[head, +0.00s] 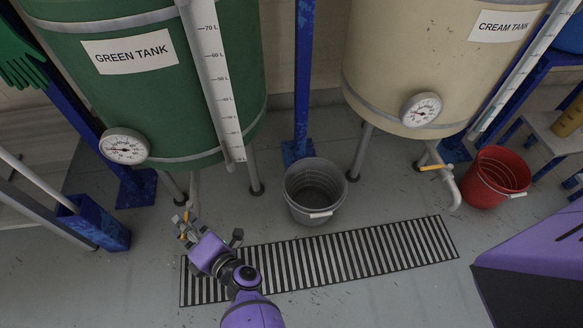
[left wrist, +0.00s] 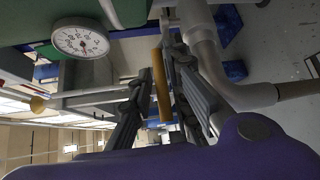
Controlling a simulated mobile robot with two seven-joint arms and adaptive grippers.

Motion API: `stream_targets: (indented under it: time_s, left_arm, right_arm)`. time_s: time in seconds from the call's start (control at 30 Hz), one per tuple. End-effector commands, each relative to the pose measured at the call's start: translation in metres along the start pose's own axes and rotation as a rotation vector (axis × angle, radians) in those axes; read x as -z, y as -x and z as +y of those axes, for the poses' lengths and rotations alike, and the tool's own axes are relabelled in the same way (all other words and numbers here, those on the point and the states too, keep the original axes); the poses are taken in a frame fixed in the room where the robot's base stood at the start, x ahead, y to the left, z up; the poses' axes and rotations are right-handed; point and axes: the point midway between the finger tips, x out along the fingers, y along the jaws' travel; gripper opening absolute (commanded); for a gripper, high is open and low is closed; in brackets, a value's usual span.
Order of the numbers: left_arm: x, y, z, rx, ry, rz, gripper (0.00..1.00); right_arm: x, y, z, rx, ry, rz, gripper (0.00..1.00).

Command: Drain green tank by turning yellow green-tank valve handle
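The green tank (head: 160,90) stands at the upper left of the head view, with its label on the front. Its yellow valve handle (head: 181,219) sits low under the tank, partly hidden by my left gripper (head: 187,228). In the left wrist view the yellow handle (left wrist: 161,86) lies between the two fingers of the left gripper (left wrist: 160,78). The grey drain pipe (left wrist: 215,70) runs right beside the right-hand finger. My right gripper is not in view.
A grey bucket (head: 315,190) stands right of the valve, and a floor grate (head: 340,257) lies in front. The cream tank (head: 430,60), its yellow-handled valve (head: 436,167) and a red bucket (head: 495,177) are at right. Blue posts (head: 303,80) flank the tanks.

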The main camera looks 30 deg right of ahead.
Motion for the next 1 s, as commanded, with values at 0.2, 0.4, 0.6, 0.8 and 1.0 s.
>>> stream_targets:
  time_s: [0.2,0.4,0.6,0.8,1.0]
  left_arm:
    - [-0.001,0.001,-0.001,0.002,-0.002,-0.002,0.3]
    - [-0.001,0.004,-0.002,0.004,-0.003,-0.003,0.3]
    - [0.0,0.033,-0.003,0.006,-0.002,-0.001,0.3]
    - [0.0,0.063,-0.002,0.003,-0.003,-0.002,0.3]
    - [0.0,0.075,0.0,0.002,-0.002,-0.002,0.3]
  right_arm:
    - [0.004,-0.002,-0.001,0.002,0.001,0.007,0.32]
    - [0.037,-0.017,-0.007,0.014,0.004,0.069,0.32]
    - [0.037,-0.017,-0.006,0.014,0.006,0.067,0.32]
    - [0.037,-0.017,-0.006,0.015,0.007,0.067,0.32]
    - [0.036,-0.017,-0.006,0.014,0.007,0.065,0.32]
